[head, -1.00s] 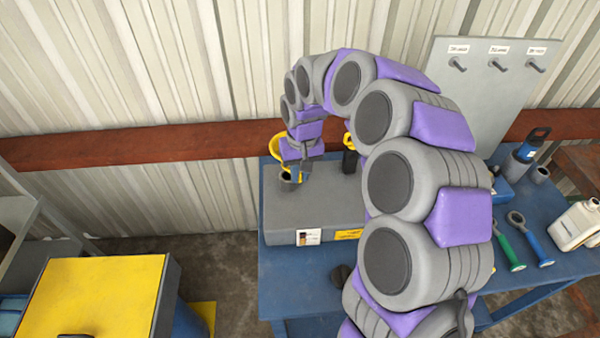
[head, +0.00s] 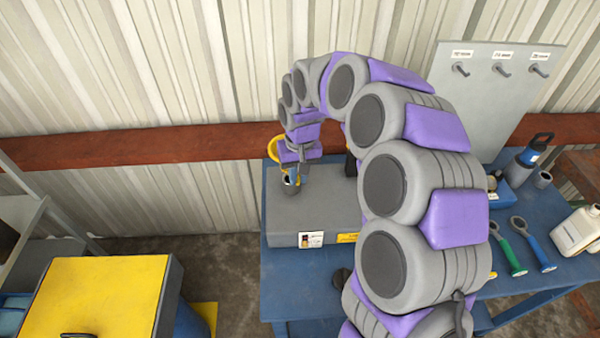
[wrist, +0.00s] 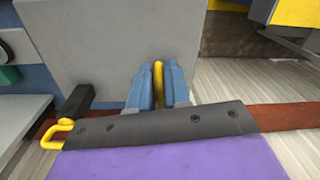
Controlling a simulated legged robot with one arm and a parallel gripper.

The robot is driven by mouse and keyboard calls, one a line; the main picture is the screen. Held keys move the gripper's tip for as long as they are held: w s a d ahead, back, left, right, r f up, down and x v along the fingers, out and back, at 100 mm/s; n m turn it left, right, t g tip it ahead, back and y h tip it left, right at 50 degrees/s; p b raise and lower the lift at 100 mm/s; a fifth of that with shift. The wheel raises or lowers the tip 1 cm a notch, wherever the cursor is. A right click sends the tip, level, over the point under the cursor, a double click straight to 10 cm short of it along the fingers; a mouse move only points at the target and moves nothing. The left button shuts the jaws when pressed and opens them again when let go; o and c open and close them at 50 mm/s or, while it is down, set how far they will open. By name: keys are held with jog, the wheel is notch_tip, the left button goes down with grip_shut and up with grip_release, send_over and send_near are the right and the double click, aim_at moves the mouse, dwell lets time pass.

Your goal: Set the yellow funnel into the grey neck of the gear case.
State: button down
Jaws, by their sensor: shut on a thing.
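The grey gear case (head: 325,212) lies on the blue bench. Its grey neck (head: 290,189) stands near the left end of the top, with its mouth partly covered by my gripper. My gripper (head: 296,175) is just above and beside the neck. The yellow funnel (head: 273,150) shows as a curved rim behind the gripper, its lower part hidden. In the wrist view the blue fingers are shut on a thin yellow edge of the funnel (wrist: 158,82). I cannot tell whether the spout is inside the neck.
A black post (head: 350,166) stands on the case; in the wrist view a yellow loop (wrist: 56,133) shows beside it. A yellow-topped cabinet (head: 95,300) stands at front left.

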jog(key=shift+f, duration=0.25)
dwell(0.4)
jog(key=shift+f, duration=0.3)
jog(key=shift+f+b, duration=0.45)
jog(key=shift+f, duration=1.6)
jog(key=c, duration=1)
grip_release()
